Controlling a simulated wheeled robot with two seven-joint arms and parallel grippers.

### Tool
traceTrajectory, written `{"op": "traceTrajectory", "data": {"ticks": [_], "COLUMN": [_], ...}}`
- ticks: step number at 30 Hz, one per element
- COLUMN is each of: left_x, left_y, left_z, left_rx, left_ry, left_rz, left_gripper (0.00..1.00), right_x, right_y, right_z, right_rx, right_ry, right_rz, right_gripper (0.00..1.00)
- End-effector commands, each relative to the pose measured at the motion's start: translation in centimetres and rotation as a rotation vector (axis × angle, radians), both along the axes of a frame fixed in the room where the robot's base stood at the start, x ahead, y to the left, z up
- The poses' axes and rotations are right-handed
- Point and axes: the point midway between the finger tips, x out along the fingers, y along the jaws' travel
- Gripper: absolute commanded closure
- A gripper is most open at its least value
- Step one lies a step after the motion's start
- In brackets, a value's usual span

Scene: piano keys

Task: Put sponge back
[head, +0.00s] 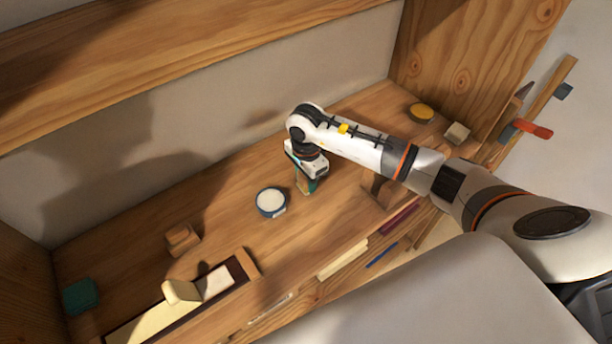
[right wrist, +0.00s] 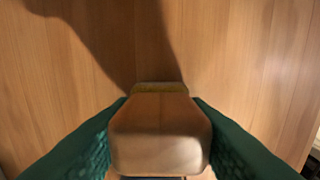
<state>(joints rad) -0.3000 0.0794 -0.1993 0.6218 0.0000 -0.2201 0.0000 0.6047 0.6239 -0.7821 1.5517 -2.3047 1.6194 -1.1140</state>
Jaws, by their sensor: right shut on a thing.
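My right gripper (head: 306,188) points down over the wooden surface in the head view. In the right wrist view its green fingers are shut on a brown block with a yellowish far edge (right wrist: 160,130), which appears to be the sponge. The block sits between both fingers. In the head view the fingers mostly hide it, and I cannot tell whether it touches the surface. My left gripper is not in view.
A round blue-rimmed tin (head: 271,201) stands just left of the right gripper. A small wooden block (head: 182,239), a teal block (head: 80,296) and a cream block (head: 181,291) are further left. A yellow round thing (head: 421,112) and a pale cube (head: 456,133) stand at right.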

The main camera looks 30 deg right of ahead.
Motion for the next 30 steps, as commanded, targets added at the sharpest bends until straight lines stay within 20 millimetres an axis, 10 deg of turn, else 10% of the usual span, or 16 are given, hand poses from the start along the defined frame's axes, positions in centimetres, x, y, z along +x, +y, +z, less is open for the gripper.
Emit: {"op": "traceTrajectory", "data": {"ticks": [2, 3, 7, 20, 30], "left_x": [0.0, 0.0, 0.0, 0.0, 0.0], "left_y": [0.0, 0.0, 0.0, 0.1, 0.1], "left_z": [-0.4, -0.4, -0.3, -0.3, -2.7], "left_rx": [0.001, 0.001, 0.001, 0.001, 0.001], "left_ry": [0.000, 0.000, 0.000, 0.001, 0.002], "left_rz": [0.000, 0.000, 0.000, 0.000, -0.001], "left_gripper": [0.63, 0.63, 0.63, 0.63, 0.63], "right_x": [0.0, 0.0, 0.0, 0.1, 0.1], "right_y": [0.0, 0.0, 0.0, 0.0, 0.0], "right_z": [-0.4, -0.4, -0.2, 0.7, 7.7], "right_rx": [-0.001, -0.001, 0.000, 0.000, -0.001], "right_ry": [-0.001, -0.001, 0.000, -0.005, -0.007], "right_rz": [0.000, 0.000, 0.000, 0.001, 0.002], "right_gripper": [0.77, 0.57, 0.37, 0.37, 0.37]}}
